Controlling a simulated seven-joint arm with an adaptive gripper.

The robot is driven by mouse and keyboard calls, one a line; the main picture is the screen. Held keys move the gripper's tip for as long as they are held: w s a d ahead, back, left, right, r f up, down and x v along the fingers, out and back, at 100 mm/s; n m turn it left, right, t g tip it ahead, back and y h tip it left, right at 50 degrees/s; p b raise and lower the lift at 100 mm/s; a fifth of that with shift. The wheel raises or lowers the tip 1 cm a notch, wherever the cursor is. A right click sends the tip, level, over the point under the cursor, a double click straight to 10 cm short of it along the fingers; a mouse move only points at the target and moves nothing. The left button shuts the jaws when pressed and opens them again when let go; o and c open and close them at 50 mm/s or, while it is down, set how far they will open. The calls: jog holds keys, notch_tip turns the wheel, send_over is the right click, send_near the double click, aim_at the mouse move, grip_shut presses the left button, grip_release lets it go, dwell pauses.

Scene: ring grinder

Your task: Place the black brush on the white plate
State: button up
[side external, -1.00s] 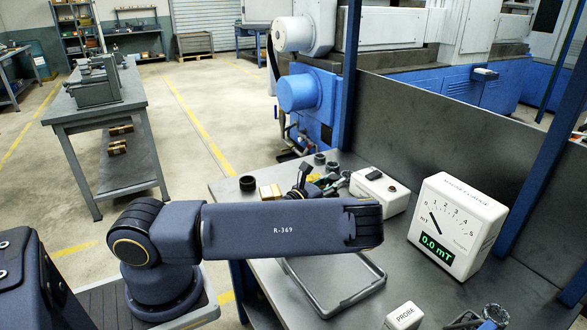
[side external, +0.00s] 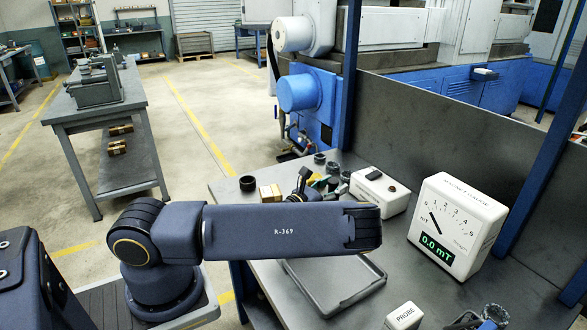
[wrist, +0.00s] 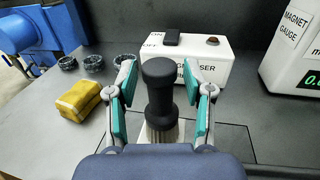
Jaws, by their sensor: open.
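The black brush (wrist: 159,85) stands upright in the wrist view, with a dark knobbed handle and pale bristles (wrist: 160,130) at the bottom. My gripper (wrist: 161,82) is open, with one teal-padded finger on each side of the handle and visible gaps between pads and handle. A small white surface (wrist: 174,155) shows around the foot of the bristles; I cannot tell whether it is the white plate. In the side external view, my forearm hides most of the gripper and the brush cannot be made out clearly.
A white box (wrist: 186,62) with a black switch stands just behind the brush. A yellow block (wrist: 78,99) and several dark rings (wrist: 94,63) lie to the left. The magnet gauge (side external: 455,222) stands right. An empty grey tray (side external: 335,290) and a probe block (side external: 403,316) are nearer.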

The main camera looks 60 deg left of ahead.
jog(key=shift+s+r, duration=0.1)
jog(key=shift+r, duration=0.1)
jog(key=s+d, duration=0.1)
jog(key=s, duration=0.6)
jog(key=shift+d, duration=0.2)
jog(key=shift+s, duration=0.1)
